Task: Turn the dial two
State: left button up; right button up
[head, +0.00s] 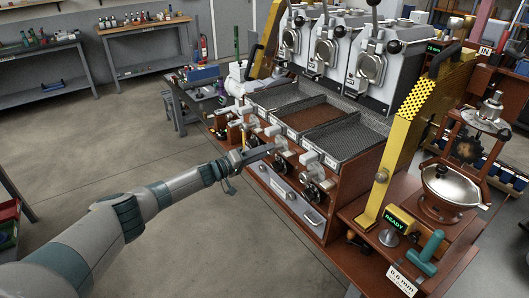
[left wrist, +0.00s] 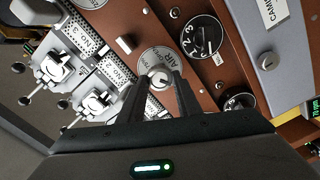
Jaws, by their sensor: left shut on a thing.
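My left gripper (head: 268,149) reaches in from the left to the wooden front panel of the roaster, at its middle unit. In the left wrist view, the left gripper (left wrist: 160,82) is shut on a small silver knob (left wrist: 158,77) at the centre of a round grey dial plate (left wrist: 150,58) lettered "AIR". The fingers hide the lower part of this plate. A black numbered dial (left wrist: 203,36) sits beside it, apart from the fingers. My right gripper is in neither view.
Cooling trays (head: 322,114) lie above the panel, under the roaster drums. A yellow post (head: 405,135) and a side shelf with a "READY" display (head: 397,224) stand to the right. A silver drawer (head: 283,190) is below. The floor at left is clear.

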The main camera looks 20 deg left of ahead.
pick_arm(q)
jog(key=shift+s+f, duration=0.1)
jog(key=shift+f, duration=0.05)
jog(key=o, duration=1.1)
jog(key=shift+c, duration=0.2)
jog(key=shift+a, duration=0.1)
jog(key=b+v, duration=0.3)
jog(key=v, duration=1.4)
jog(key=shift+s+a, duration=0.1)
jog(key=shift+s, duration=0.05)
